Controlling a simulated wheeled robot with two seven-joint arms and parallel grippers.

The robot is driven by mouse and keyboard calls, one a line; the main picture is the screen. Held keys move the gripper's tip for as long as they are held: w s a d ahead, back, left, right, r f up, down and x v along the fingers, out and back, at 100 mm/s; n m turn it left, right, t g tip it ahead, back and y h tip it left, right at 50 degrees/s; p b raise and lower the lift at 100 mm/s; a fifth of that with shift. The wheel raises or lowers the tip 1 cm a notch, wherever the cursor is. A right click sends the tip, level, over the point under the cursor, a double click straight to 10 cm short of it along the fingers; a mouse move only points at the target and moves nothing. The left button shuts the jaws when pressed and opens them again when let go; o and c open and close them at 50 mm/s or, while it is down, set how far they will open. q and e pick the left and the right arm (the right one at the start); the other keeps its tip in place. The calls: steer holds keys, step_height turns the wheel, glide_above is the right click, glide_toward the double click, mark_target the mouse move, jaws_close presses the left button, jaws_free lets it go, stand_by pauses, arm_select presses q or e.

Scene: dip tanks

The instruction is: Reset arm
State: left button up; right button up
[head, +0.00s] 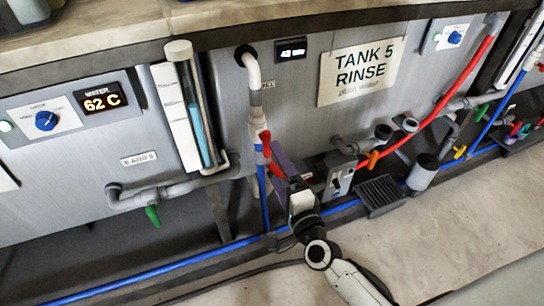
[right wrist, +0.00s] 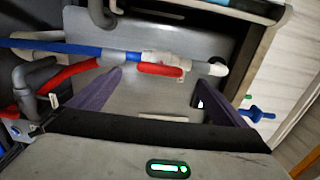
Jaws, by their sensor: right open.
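My right gripper (head: 286,162) is in front of the Tank 5 panel, with its purple fingers pointing at the pipework. In the right wrist view its two fingers (right wrist: 158,82) are spread wide apart, with nothing held between them. A valve with a red handle (head: 266,144) sits on the white vertical pipe beside the fingers. In the right wrist view the red handle (right wrist: 160,69) shows ahead, between the two fingertips; it looks apart from them. My left gripper is not in view.
The Tank 5 Rinse sign (head: 361,70) is on the panel. A red hose (head: 450,102), a blue floor pipe (head: 165,268), a grey switch box (head: 340,178) and a drain grate (head: 380,194) are near my right gripper. The floor at lower right is clear.

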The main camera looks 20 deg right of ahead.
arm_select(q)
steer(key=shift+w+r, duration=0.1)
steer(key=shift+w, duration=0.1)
arm_select(e)
steer(key=shift+s, duration=0.4)
arm_select(q)
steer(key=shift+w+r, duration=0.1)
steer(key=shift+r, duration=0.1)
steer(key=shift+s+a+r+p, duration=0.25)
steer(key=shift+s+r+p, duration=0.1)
steer(key=shift+p, duration=0.5)
arm_select(e)
steer(key=s+a+f+n+g+y, duration=0.1)
steer(key=s+f+n+g, duration=0.3)
steer(key=s+n, duration=0.5)
steer(key=s+a+f+n+g+y, duration=0.1)
steer(key=s+f+n+g, duration=0.4)
steer(key=s+f+n, duration=0.4)
steer(key=s+n, duration=0.1)
steer(key=s, duration=0.4)
steer(key=shift+s+a+n, duration=0.25)
steer(key=shift+a+n, duration=0.05)
steer(key=shift+a, duration=0.1)
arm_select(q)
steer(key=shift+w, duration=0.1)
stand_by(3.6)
